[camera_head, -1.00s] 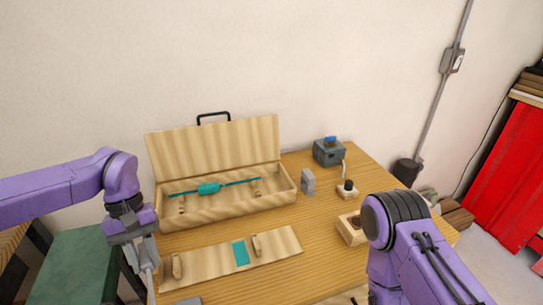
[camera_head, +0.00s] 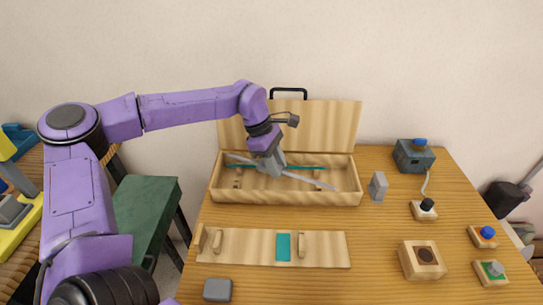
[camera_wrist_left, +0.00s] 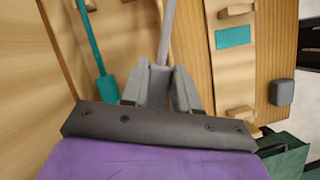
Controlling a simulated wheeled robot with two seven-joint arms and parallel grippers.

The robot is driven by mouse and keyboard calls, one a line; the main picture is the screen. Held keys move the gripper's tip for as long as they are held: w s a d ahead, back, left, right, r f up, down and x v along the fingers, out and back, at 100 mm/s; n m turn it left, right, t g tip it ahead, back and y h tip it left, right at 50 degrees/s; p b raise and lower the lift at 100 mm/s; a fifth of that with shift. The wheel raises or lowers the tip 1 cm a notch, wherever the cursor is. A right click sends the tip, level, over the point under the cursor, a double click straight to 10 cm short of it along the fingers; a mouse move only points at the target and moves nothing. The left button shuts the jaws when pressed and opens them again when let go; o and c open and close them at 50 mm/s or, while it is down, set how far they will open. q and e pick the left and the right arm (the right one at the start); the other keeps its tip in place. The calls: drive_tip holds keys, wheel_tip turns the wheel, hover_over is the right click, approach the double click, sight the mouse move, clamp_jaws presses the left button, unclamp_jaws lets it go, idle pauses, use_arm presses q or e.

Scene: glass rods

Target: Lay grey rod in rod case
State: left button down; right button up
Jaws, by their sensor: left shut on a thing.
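My left gripper (camera_head: 271,169) is shut on the grey rod (camera_head: 308,180), over the open wooden rod case (camera_head: 290,197). The rod slants across the case in the head view, its right end near the front wall; I cannot tell whether it touches anything. In the left wrist view the grey rod (camera_wrist_left: 167,32) stands out between the fingers (camera_wrist_left: 163,85). A teal rod (camera_head: 312,168) lies lengthwise in the case, partly hidden behind my gripper; its thick teal part (camera_wrist_left: 107,88) shows in the left wrist view. My right gripper is out of view.
The case lid (camera_head: 335,125) stands open at the back. In front lies a wooden board (camera_head: 330,250) with upright blocks and a teal patch (camera_head: 283,247). A grey block (camera_head: 378,187), a dark box (camera_head: 414,156) and small wooden blocks stand to the right. A grey piece (camera_head: 217,289) lies in front.

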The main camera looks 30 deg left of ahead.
use_arm(q)
drive_tip(key=n, duration=0.1)
drive_tip(key=w+a+n+t, duration=0.1)
drive_tip(key=n, duration=0.1)
drive_tip(key=shift+a+n+y, duration=0.2)
drive_tip(key=shift+n+y, duration=0.1)
drive_tip(key=shift+a+n+t, duration=0.2)
drive_tip(key=shift+n+t, duration=0.1)
drive_tip(key=shift+a+f, duration=0.1)
drive_tip(key=shift+f, duration=0.05)
wheel_tip(320, 180, down, 6)
drive_tip(key=b, duration=0.5)
drive_tip(key=shift+f+b, duration=0.35)
drive_tip(key=shift+f, duration=0.15)
drive_tip(key=shift+r, duration=0.1)
